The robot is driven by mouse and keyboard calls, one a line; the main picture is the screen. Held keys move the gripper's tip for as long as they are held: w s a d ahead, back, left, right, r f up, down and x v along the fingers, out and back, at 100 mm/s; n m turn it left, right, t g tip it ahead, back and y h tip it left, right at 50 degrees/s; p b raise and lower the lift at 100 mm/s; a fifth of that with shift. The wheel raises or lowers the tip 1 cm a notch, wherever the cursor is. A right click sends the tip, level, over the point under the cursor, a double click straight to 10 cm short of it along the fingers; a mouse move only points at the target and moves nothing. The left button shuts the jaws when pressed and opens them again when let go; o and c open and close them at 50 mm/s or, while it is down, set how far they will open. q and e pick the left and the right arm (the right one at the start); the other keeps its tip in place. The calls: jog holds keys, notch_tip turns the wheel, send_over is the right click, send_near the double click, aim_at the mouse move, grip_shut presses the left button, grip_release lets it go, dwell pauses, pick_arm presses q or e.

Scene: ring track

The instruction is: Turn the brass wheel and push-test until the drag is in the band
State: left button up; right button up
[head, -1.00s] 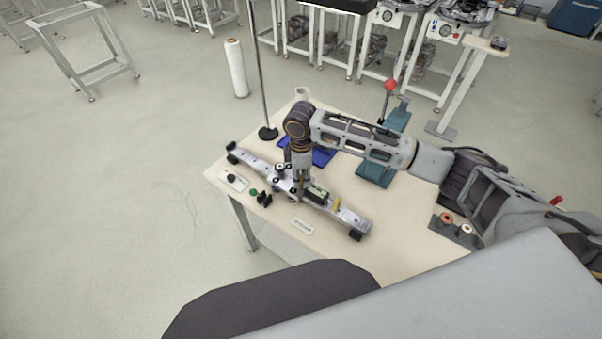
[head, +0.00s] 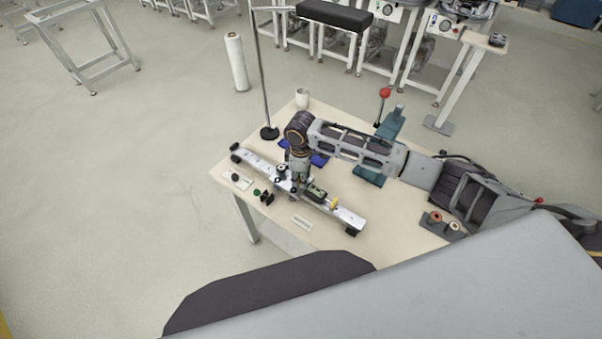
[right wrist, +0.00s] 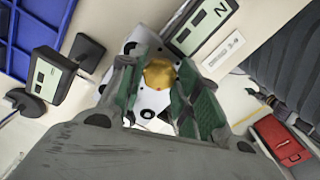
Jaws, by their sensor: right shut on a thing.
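My right gripper (head: 297,188) comes down from above onto the middle of the long silver track (head: 345,216) on the table. In the right wrist view its green fingers (right wrist: 157,92) are closed on the round brass wheel (right wrist: 160,72), one finger on each side. The wheel sits on a white plate with dark holes, the carriage (right wrist: 150,102). A grey gauge with a pale display marked N (right wrist: 205,25) lies beside the wheel. Another dark-framed display (right wrist: 48,80) is at the left. My left gripper is not in view.
A thin pole (head: 263,80) stands at the back left.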

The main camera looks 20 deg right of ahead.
jog(key=shift+r+m+p, duration=0.1)
jog(key=shift+m+p, duration=0.3)
jog(key=shift+m, duration=0.7)
jog(key=o, duration=1)
notch_tip(320, 180, up, 12)
jog(key=shift+a, duration=0.1)
dwell(0.9)
